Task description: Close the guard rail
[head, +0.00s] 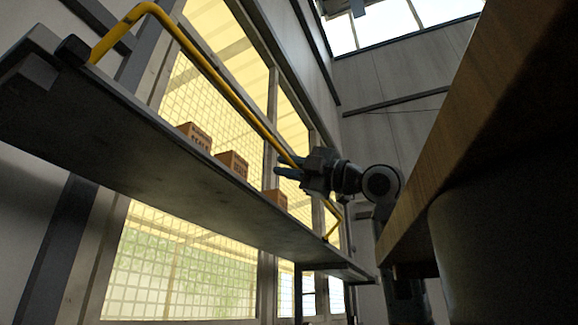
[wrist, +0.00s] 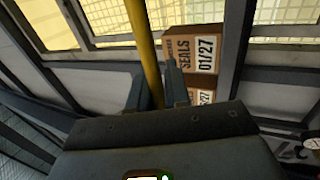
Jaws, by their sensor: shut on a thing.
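The guard rail (head: 215,75) is a yellow bent bar running along the grey shelf (head: 140,150). Its near end meets a dark pivot (head: 72,50) at the shelf's left end, and its far end comes down near the shelf's far end. The long bar stands above the shelf. My gripper (head: 287,170) is at the bar's far half. In the wrist view the yellow bar (wrist: 144,50) passes between the two dark fingers of my gripper (wrist: 155,84), which are shut on it. The bar's lower part there is hidden by my gripper's body.
Several cardboard boxes stand on the shelf, among them a left box (head: 195,136), a middle box (head: 232,164) and a right box (head: 276,198). One box labelled SEALS (wrist: 192,50) shows close beside the right finger. A wooden tabletop edge (head: 470,130) fills the head view's right side.

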